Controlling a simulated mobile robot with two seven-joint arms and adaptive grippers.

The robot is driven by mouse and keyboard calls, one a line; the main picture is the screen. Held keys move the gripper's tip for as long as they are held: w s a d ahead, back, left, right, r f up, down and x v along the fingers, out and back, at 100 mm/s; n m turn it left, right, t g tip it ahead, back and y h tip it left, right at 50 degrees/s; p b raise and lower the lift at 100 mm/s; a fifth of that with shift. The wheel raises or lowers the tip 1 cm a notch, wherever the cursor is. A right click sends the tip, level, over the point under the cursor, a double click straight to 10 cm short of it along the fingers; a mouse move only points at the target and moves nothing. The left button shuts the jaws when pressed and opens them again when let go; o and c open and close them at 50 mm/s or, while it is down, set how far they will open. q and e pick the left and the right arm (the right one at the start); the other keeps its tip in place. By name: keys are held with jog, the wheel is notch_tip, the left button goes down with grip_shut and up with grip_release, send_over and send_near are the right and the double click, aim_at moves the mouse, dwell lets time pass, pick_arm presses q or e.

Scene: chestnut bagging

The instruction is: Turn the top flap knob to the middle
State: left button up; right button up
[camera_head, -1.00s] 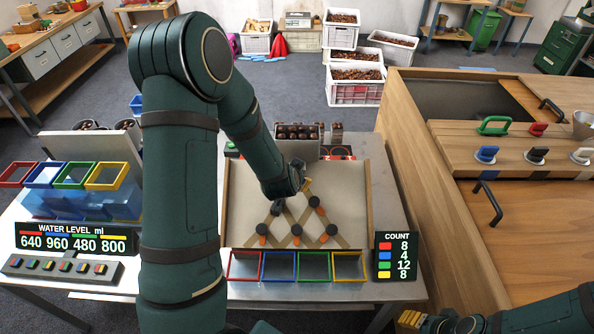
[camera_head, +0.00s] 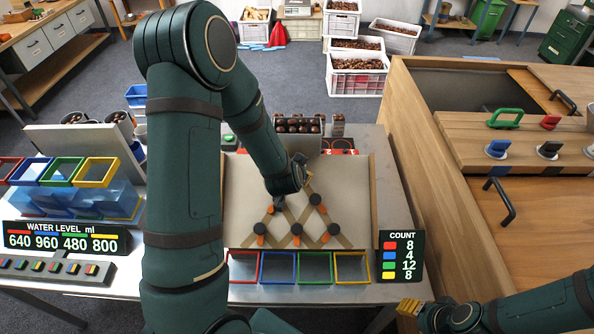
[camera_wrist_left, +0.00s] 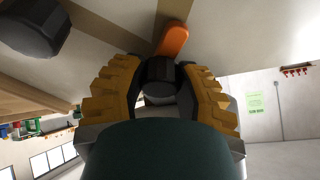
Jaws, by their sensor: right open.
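The flap board (camera_head: 235,205) leans on the table, with several dark knobs bearing orange pointers in a triangle. My left gripper (camera_head: 303,178) is at the top of the triangle and hides the top flap knob in the head view. In the left wrist view, my left gripper's yellow fingers (camera_wrist_left: 160,82) close on both sides of this dark top flap knob (camera_wrist_left: 160,69). Its orange pointer (camera_wrist_left: 173,38) sticks out upward, leaning slightly right in that view. Another knob (camera_wrist_left: 32,25) shows at upper left. My right gripper (camera_head: 418,313) is open and empty at bottom right, away from the board.
Coloured open bins (camera_head: 298,268) stand below the board. A count sign (camera_head: 401,257) stands right of it, a water level sign (camera_head: 66,238) and a button strip (camera_head: 50,268) left. A chestnut tray (camera_head: 298,140) is behind the board. A wooden cabinet (camera_head: 415,160) borders the right.

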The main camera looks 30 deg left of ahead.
pick_arm(q)
grip_shut()
jog(key=shift+n, duration=0.3)
jog(key=n+y+b, duration=0.1)
jog(key=n, duration=0.1)
jog(key=shift+n, duration=0.3)
jog(key=n, duration=0.2)
jog(key=shift+n+y, duration=0.3)
jog(key=shift+y, duration=0.1)
jog(key=shift+w+n+g+y, duration=0.1)
jog(key=shift+n+g+y, duration=0.3)
jog(key=shift+n, duration=0.9)
